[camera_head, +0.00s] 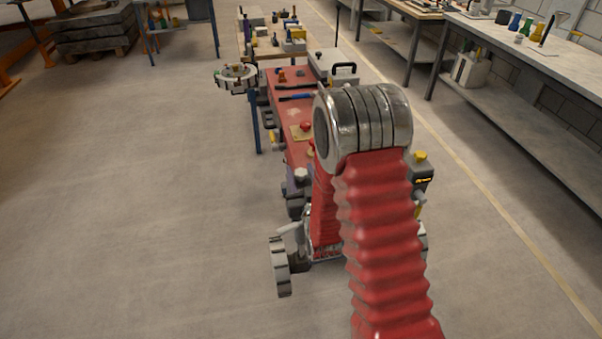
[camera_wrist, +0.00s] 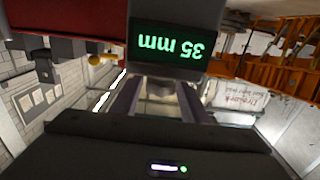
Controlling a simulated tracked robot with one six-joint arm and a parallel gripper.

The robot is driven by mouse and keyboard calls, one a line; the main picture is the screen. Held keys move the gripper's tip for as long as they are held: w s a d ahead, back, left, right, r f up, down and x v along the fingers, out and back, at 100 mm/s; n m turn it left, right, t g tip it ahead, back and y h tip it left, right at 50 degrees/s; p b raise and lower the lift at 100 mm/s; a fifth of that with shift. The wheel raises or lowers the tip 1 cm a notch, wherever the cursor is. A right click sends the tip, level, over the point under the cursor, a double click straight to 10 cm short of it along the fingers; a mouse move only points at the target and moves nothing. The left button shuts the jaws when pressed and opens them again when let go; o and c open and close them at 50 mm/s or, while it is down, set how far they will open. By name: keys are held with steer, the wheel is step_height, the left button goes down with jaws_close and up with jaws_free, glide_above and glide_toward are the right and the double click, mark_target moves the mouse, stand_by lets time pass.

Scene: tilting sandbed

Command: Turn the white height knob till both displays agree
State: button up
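In the wrist view a dark box carries a display (camera_wrist: 168,46) that reads "35 mm" in green, upside down in the picture. Below it a small pale knob (camera_wrist: 163,88) shows between the two fingers of my gripper (camera_wrist: 161,98). The fingers stand apart on either side of it; I cannot tell whether they touch it. In the head view an orange-lit display (camera_head: 423,180) sits on a grey box at the right of the red machine (camera_head: 290,112); it is too small to read. My arm hides part of the machine and my gripper there.
A workbench (camera_head: 545,62) with bottles runs along the right. A table (camera_head: 270,45) with small items stands behind. A pallet stack (camera_head: 95,28) is far left. The floor at left is clear.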

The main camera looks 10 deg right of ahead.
steer(key=c, duration=0.7)
steer(key=shift+d+n+y, duration=0.1)
steer(key=shift+n+y, duration=0.6)
steer(key=shift+y, duration=0.4)
steer(key=shift+n+y, duration=0.5)
steer(key=shift+y, duration=0.3)
steer(key=shift+n+g+y, duration=0.75)
steer(key=shift+n+y, duration=0.35)
steer(key=shift+y, duration=0.45)
steer(key=shift+n+g+y, duration=0.75)
steer(key=shift+n+y, duration=0.35)
steer(key=shift+y, duration=0.45)
steer(key=shift+n+g+y, duration=3.2)
steer(key=shift+g, duration=0.6)
steer(key=o, duration=1)
steer(key=shift+g, duration=0.3)
steer(key=shift+o, duration=0.2)
